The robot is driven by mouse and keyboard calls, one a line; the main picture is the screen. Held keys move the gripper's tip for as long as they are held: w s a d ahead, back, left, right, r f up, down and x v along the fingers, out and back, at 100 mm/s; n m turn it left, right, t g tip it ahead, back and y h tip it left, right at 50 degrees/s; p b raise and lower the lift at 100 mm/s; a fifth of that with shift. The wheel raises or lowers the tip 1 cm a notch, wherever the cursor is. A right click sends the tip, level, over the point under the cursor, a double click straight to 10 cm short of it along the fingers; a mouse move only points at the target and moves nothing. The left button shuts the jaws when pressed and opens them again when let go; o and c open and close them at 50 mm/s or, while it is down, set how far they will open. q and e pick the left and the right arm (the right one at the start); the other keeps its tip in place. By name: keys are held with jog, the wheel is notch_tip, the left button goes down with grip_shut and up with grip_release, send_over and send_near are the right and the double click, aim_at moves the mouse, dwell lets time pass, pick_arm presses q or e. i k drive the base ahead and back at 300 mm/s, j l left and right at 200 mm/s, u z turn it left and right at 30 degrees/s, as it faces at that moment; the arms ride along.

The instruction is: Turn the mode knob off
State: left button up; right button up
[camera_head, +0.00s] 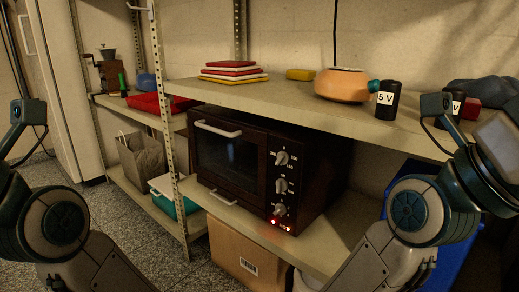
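A dark brown toaster oven (230,152) stands on the middle shelf, its glass door shut under a pale handle (218,128). Its right front panel carries three pale knobs in a column: a top knob (281,158), a middle knob (281,186) and a bottom knob (279,209). The markings around them are too small to read, so I cannot tell which is the mode knob. A red light (273,222) glows below the bottom knob. My arms show at both sides, away from the oven; neither gripper's fingers are in view.
A rack post (168,110) stands left of the oven. A cardboard box (236,250) sits below.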

aim_at(281, 185)
jog(key=k+j+z, duration=0.1)
jog(key=z, duration=0.35)
jog(key=k+z, duration=0.2)
jog(key=z, duration=0.25)
jog(key=k+z, duration=0.15)
jog(key=z, duration=0.3)
